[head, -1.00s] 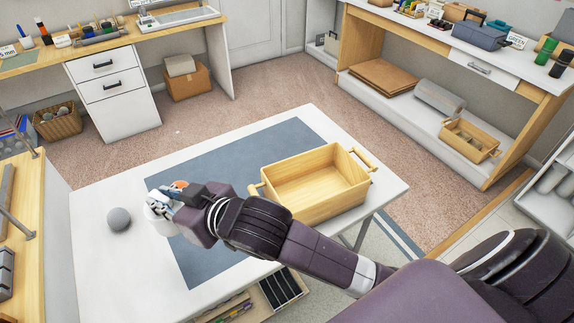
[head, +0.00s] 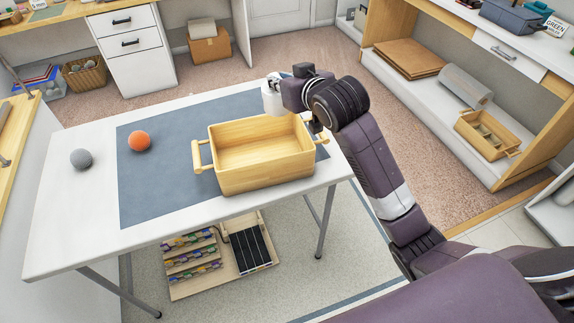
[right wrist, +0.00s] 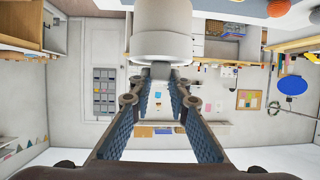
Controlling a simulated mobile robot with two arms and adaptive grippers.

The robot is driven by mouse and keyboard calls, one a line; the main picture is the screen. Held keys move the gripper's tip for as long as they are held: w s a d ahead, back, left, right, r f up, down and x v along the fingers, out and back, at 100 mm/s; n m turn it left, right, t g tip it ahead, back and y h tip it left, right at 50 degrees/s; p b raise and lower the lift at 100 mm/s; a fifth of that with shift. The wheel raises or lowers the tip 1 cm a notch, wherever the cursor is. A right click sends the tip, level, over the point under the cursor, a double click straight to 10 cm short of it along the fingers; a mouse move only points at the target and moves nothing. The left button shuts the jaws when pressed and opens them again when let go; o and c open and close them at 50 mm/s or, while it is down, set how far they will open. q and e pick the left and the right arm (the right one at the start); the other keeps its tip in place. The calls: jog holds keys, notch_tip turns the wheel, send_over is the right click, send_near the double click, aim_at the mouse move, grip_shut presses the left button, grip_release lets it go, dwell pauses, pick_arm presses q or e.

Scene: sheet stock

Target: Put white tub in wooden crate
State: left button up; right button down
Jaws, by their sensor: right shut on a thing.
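The white tub (head: 271,99) is held by my right gripper (head: 283,88) in the head view. It shows just above the far rim of the wooden crate (head: 265,172), towards the crate's right half. I cannot tell whether it is over the crate's opening or behind the rim. In the right wrist view, the tub (right wrist: 161,38) sits between the tips of my right gripper (right wrist: 161,74), which is shut on it. The crate stands on the table, its visible inside empty, and my arm covers part of its right end. My left gripper is not in view.
The crate rests partly on a blue-grey mat (head: 160,185) on the white table (head: 75,225). An orange ball (head: 139,141) lies on the mat and a grey ball (head: 81,158) on the bare table, both left of the crate. The mat's front left is clear.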

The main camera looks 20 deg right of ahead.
jog(key=shift+d, duration=0.65)
jog(key=shift+d+f, duration=0.2)
jog(key=shift+f, duration=0.05)
notch_tip(320, 180, down, 19)
jog(key=p, duration=0.1)
jog(key=shift+a+f, duration=0.2)
jog(key=c, duration=1.8)
grip_release()
jog(key=shift+f, duration=0.15)
